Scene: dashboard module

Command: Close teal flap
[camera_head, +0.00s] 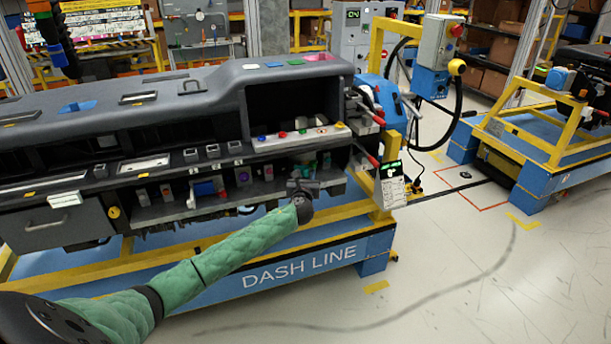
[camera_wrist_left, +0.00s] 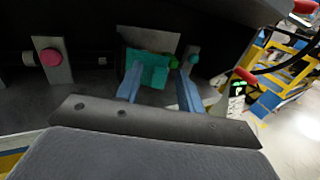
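The teal flap (camera_wrist_left: 148,68) shows in the left wrist view in front of a grey bracket plate, under the dark overhang of the dashboard module. A small green round part sits at its right side. My left gripper (camera_wrist_left: 163,68) has its two blue fingers spread apart, with nothing visibly clamped between them. The left finger overlaps the flap's left part; I cannot tell whether it touches. In the head view my left gripper (camera_head: 308,181) is at the right end of the module's lower shelf, and the flap is too small there to make out clearly. My right gripper is not in view.
The dashboard module (camera_head: 190,90) rests on a blue and yellow cart (camera_head: 230,285). A pink-red knob (camera_wrist_left: 51,57) on a bracket is left of the flap. Red-handled parts (camera_head: 373,117) and a hanging display tag (camera_head: 391,184) are at the module's right end.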

